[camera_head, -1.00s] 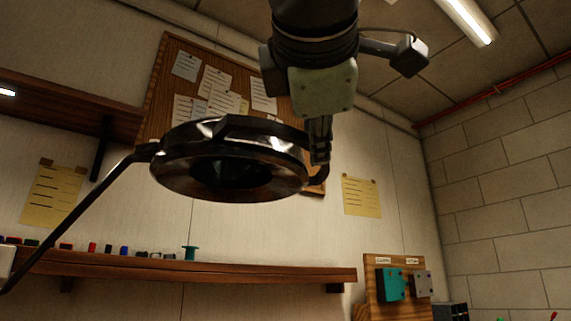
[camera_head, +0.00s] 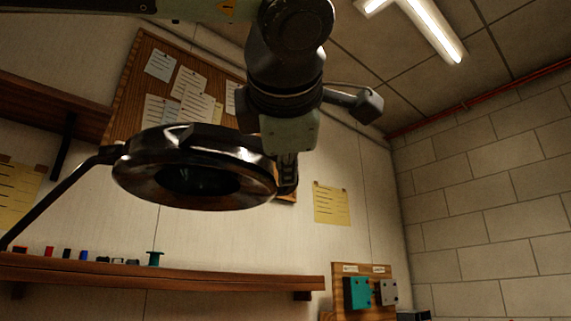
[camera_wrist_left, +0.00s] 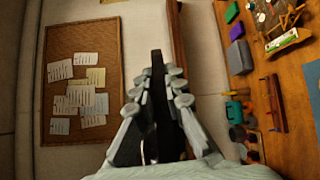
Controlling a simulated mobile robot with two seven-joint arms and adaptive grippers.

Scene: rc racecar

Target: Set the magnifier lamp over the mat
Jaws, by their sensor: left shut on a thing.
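The magnifier lamp's dark, glossy ring head (camera_head: 195,143) hangs in mid-air in the head view, seen from below. Its thin dark arm (camera_head: 58,197) runs down to the left edge. My left gripper (camera_head: 288,172) comes from above and is shut at the right side of the ring head. In the left wrist view my left gripper's fingers (camera_wrist_left: 160,88) close on a dark upright bar (camera_wrist_left: 157,80), part of the lamp. The lamp's base is out of view. A blue patch (camera_wrist_left: 314,75) shows at the wrist view's right edge; I cannot tell whether it is the mat. My right gripper is not in view.
A wall shelf (camera_head: 170,275) with small items runs below the lamp. A cork board (camera_head: 128,85) hangs behind it. A wooden panel (camera_head: 363,312) with teal and grey blocks stands at lower right. The wrist view shows a cluttered wooden bench (camera_wrist_left: 288,110) on the right.

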